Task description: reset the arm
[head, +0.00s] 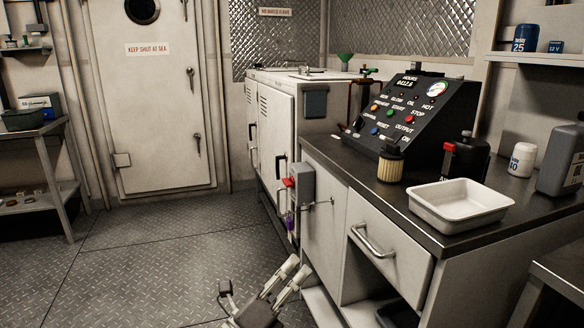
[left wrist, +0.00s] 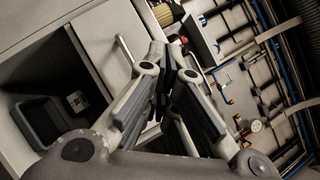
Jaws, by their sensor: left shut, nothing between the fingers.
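My left gripper (head: 296,268) is low in the head view, over the floor in front of the counter cabinet. Its two pale fingers point up and to the right, close together, with nothing between them. In the left wrist view the same gripper (left wrist: 168,58) shows its grey fingers drawn together and empty. It is apart from the cabinet's drawer (head: 385,245) and its handle. My right gripper is in neither view.
The dark counter (head: 400,200) on the right carries a control panel (head: 411,118), an amber-and-black filter (head: 391,162), a white tray (head: 460,201) and bottles. Below the drawer is an open compartment. A grey switch box (head: 302,184) sticks out at the cabinet's left. The floor (head: 150,255) at left is clear.

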